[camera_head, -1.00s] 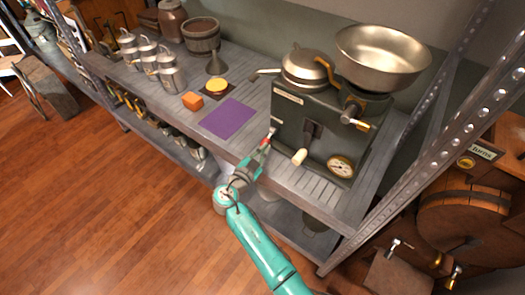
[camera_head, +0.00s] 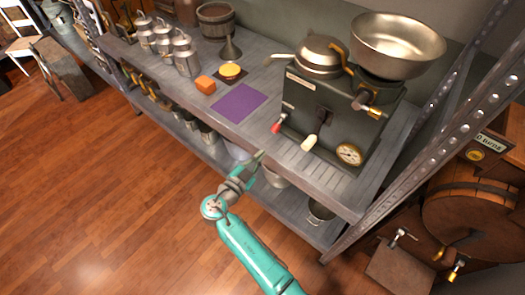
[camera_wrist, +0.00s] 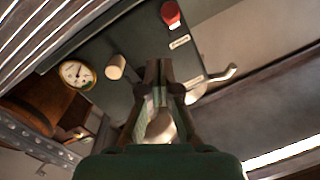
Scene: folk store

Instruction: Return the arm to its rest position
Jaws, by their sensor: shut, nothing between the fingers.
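My gripper (camera_head: 257,157) is shut and empty in the head view, at the front edge of the shelf, below and in front of the dark green machine (camera_head: 330,128). My teal arm reaches up to it from the bottom of the picture. In the wrist view my gripper (camera_wrist: 158,64) points at the machine's front (camera_wrist: 112,45), with the fingertips together. A red knob (camera_wrist: 171,13), a pale knob (camera_wrist: 115,66) and a round gauge (camera_wrist: 77,74) show there. The gripper looks apart from the machine.
A purple mat (camera_head: 238,103), an orange block (camera_head: 205,85) and a yellow disc (camera_head: 230,70) lie on the shelf top (camera_head: 262,118). Metal canisters (camera_head: 186,57) stand farther left. A perforated post (camera_head: 432,138) rises at right. The wooden floor (camera_head: 100,200) at left is open.

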